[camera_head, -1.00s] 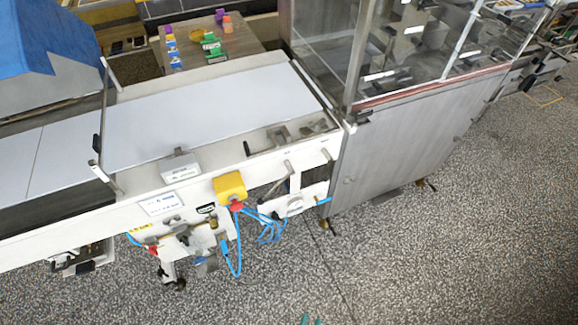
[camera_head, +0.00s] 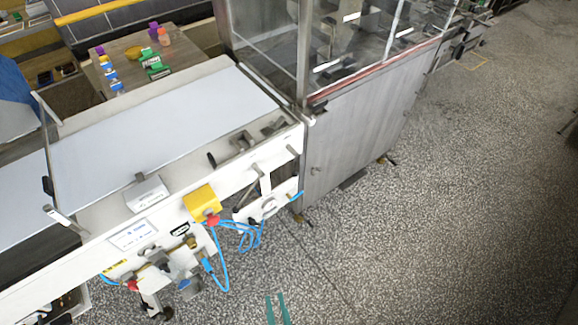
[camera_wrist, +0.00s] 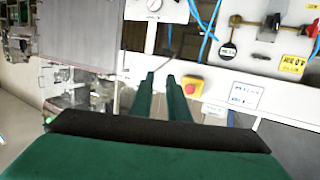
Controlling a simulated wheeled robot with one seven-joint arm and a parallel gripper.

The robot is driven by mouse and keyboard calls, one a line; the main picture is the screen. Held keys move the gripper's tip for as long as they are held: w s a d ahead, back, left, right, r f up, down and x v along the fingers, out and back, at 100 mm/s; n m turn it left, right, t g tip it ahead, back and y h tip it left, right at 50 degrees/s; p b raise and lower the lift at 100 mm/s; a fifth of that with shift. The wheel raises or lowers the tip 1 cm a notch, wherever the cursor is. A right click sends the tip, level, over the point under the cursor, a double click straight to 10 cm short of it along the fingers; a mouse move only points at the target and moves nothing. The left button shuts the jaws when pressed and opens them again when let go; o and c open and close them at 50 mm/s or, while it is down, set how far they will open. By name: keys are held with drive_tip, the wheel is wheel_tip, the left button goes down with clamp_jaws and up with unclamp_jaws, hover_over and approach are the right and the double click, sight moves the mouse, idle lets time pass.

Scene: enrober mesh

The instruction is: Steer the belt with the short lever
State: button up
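The belt (camera_head: 165,125) is a wide pale band on the white conveyor frame in the head view. A small dark lever (camera_head: 211,160) stands at its near edge, and a short metal rod (camera_head: 257,168) sticks out of the frame's side to the right. I cannot tell for sure which is the short lever. My gripper (camera_head: 277,308) shows two green fingertips over the floor at the bottom, in front of the machine. In the wrist view my gripper (camera_wrist: 162,78) has its fingers a little apart with nothing visible between them. A thin rod (camera_wrist: 170,40) shows beyond the fingertips.
A yellow box with a red button (camera_head: 202,200) hangs on the frame's side, with blue hoses (camera_head: 222,260) below. The button box also shows in the wrist view (camera_wrist: 193,86). A grey cabinet (camera_head: 360,135) stands to the right. The speckled floor in front is clear.

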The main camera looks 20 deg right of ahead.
drive_tip(key=w+d+f+m+h, duration=0.1)
drive_tip(key=w+d+f, duration=0.15)
drive_tip(key=w, duration=0.45)
drive_tip(key=w+d+f+h, duration=0.1)
drive_tip(key=w+d, duration=0.3)
drive_tip(key=w, duration=0.3)
drive_tip(key=m+t+h, duration=0.1)
drive_tip(key=t+h, duration=0.1)
approach(295, 167)
drive_tip(key=x, duration=1)
drive_tip(key=shift+w+d+f, duration=0.1)
drive_tip(key=shift+w+d, duration=0.05)
drive_tip(key=shift+w, duration=0.1)
clamp_jaws()
